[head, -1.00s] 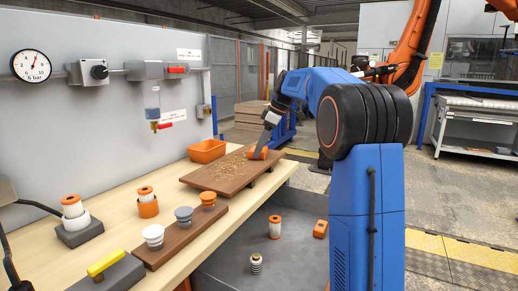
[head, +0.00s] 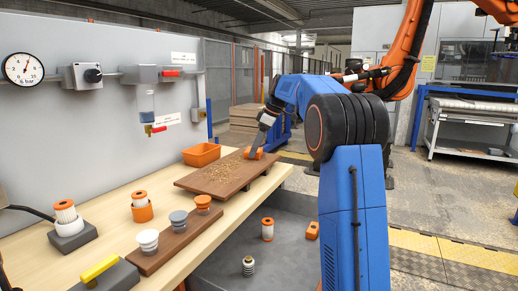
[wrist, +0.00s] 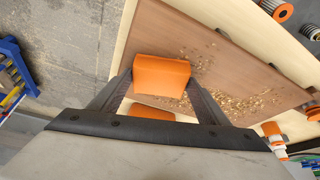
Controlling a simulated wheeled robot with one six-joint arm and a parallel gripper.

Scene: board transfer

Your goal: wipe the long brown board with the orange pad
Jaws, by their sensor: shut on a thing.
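The long brown board (head: 212,184) lies on the wooden bench, with a scatter of pale shavings over its middle. My gripper (head: 257,147) is shut on the orange pad (head: 254,153) at the far right end of the board. The pad seems to be at the board's surface, but I cannot tell whether it touches. In the wrist view, my gripper's two fingers (wrist: 162,92) stand either side of the pad (wrist: 162,74). The board (wrist: 235,65) spreads to the right there, with the shavings beside the pad.
An orange bin (head: 201,155) stands behind the board. A shorter brown board (head: 176,248) with several knobbed parts lies in front. Filters (head: 142,208) stand on the bench. A lower grey surface at the right holds a filter (head: 267,229) and an orange block (head: 312,230).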

